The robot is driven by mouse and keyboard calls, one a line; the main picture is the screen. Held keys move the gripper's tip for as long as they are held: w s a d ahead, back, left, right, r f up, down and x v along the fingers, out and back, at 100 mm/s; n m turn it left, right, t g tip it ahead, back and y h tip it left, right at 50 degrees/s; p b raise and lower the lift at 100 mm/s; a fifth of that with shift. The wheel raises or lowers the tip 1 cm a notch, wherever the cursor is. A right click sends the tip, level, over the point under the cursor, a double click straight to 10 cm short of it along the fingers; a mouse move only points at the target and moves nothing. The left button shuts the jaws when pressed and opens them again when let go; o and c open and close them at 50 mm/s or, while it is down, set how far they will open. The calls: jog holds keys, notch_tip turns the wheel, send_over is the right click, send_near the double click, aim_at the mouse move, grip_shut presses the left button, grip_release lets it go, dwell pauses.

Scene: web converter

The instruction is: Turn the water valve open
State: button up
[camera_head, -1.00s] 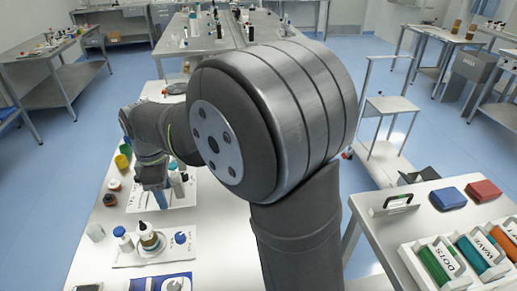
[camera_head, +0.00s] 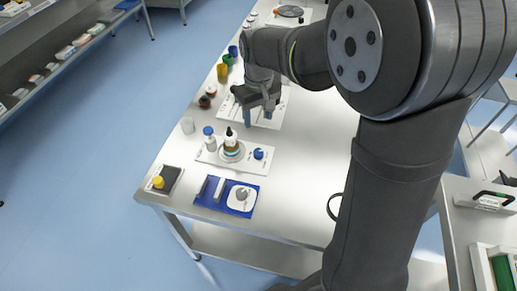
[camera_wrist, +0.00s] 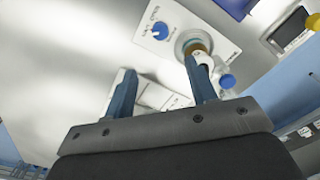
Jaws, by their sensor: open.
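The water valve is most likely the blue knob (camera_head: 258,154) on the right part of a white plate (camera_head: 262,166) on the bench. In the wrist view the blue knob (camera_wrist: 160,31) has small dark lettering beside it, too small to read surely. My gripper (camera_head: 258,116) hangs with its blue fingers down, farther back on the bench than the knob. The fingers are apart with nothing between them, and the wrist view also shows the open gripper (camera_wrist: 160,70). The gripper does not touch the knob.
On the same plate stand a dark-tipped bottle (camera_head: 231,139) on a round base and a blue-capped bottle (camera_head: 209,140). A blue mat (camera_head: 212,202) and a yellow-knobbed block (camera_head: 160,183) lie at the front. Cups and jars line the left edge. Bench right of the plate is clear.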

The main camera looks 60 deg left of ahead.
aim_at(259, 151)
notch_tip(259, 151, down, 15)
jog(key=shift+f, duration=0.2)
dwell(0.3)
jog(key=c, duration=1)
